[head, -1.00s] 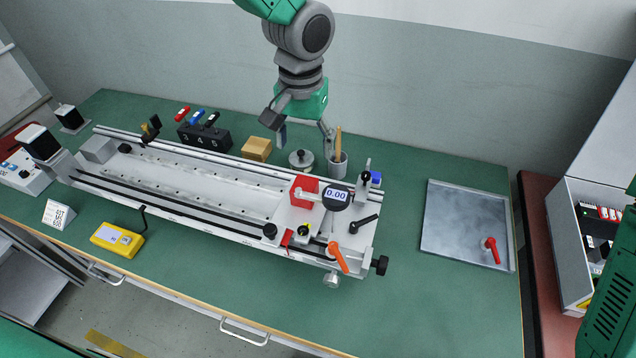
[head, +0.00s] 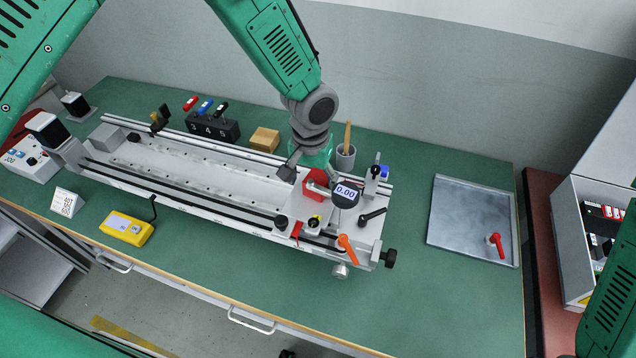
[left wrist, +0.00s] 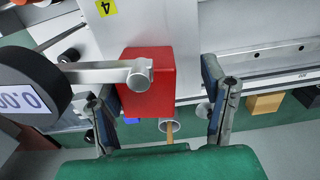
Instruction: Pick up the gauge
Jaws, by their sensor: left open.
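The gauge (head: 345,193) has a dark round body and a display reading 0.00. It sits at the right end of the long grey fixture, with a metal stem running to a red block (head: 313,188). In the left wrist view the gauge (left wrist: 32,85) is partly cut off at the left edge, and the red block (left wrist: 148,88) is near the centre. My left gripper (head: 308,174) is open, just behind the red block in the head view. In the left wrist view its fingers (left wrist: 160,88) are spread either side of the block, with nothing visibly gripped. My right gripper is out of view.
The long fixture (head: 190,178) spans the green bench. A grey cup (head: 345,158) stands behind the gauge. An orange handle (head: 347,246) and black levers surround it. A yellow box (head: 126,230) lies in front. The bench right of the fixture is clear up to a metal plate (head: 462,220).

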